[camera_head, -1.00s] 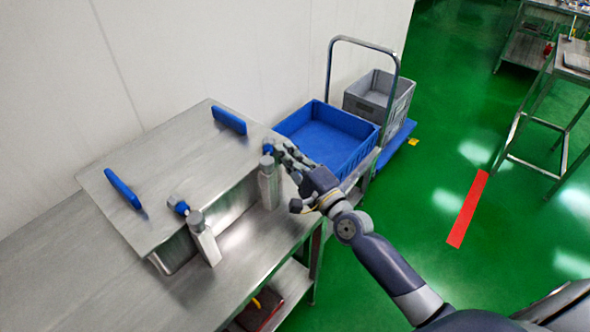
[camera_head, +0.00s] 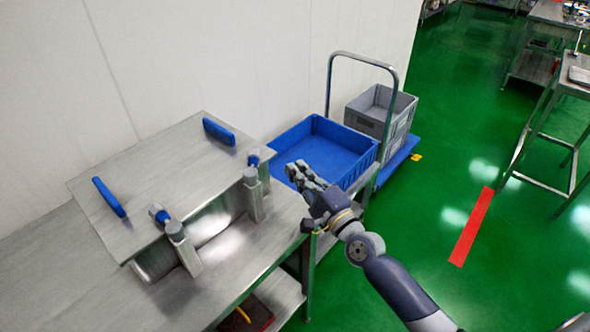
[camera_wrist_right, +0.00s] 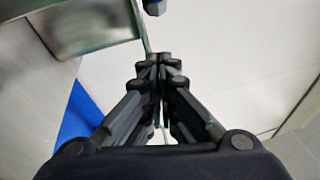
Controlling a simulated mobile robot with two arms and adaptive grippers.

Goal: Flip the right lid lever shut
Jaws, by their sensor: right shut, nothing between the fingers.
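The steel lid (camera_head: 150,180) lies flat on the machine box, with a blue handle near each end. The right lid lever (camera_head: 253,160), with a blue knob, stands at the lid's front right corner, just behind a steel post (camera_head: 253,200). A matching left lever (camera_head: 159,214) stands by its own post. My right gripper (camera_head: 297,170) is shut and empty, right of the right lever and apart from it. In the right wrist view, its closed fingers (camera_wrist_right: 159,65) show; a blue piece sits at the top edge, too cropped to identify. My left gripper is out of view.
A blue crate (camera_head: 313,120) stands behind my right gripper, and a grey crate (camera_head: 380,107) is beyond it on a blue trolley. The steel table (camera_head: 50,270) extends left and front. A white wall stands behind. Open green floor is on the right.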

